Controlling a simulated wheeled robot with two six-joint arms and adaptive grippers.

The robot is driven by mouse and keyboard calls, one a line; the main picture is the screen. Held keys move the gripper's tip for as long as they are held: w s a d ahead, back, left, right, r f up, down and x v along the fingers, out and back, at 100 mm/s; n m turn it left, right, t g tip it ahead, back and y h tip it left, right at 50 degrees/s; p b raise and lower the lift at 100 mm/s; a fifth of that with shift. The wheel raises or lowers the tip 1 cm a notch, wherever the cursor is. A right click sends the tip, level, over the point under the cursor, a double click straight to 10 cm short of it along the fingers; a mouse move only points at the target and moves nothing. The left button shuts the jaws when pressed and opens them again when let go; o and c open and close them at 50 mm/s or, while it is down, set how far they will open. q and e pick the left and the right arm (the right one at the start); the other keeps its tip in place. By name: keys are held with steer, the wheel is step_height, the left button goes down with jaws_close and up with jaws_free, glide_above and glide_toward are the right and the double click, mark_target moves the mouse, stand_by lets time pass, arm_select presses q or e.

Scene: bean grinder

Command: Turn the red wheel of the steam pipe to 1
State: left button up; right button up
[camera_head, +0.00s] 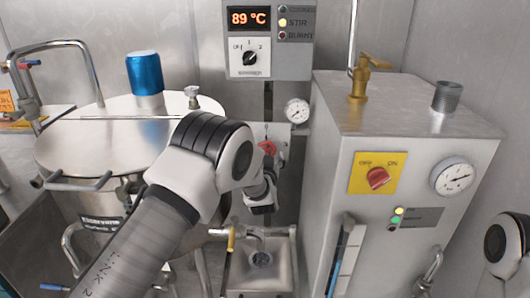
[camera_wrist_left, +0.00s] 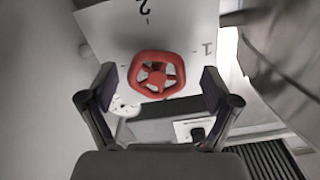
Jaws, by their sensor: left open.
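The red wheel (camera_head: 267,147) sits in front of a pale plate on the back wall, partly hidden by my left arm in the head view. In the left wrist view the red wheel (camera_wrist_left: 157,75) shows whole, with several spokes. The white plate (camera_wrist_left: 183,22) behind it carries a 2 at the top and a 1 at the right. I cannot tell which number the wheel is set to. My left gripper (camera_wrist_left: 159,84) is open, with one finger to each side of the wheel; contact cannot be told. My right gripper is out of view.
A gauge (camera_head: 297,111) is right of the wheel, below a control box (camera_head: 270,40) reading 89 °C. A lidded steel pot (camera_head: 92,140) with a blue cylinder (camera_head: 145,73) stands left. A steel cabinet (camera_head: 400,120) stands right. A small sink (camera_head: 260,275) is below.

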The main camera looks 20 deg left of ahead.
arm_select(q)
steer(key=shift+w+r, duration=0.15)
steer(key=shift+w, duration=0.75)
steer(key=shift+a, duration=0.1)
steer(key=shift+c, duration=0.2)
steer(key=c, duration=1.1)
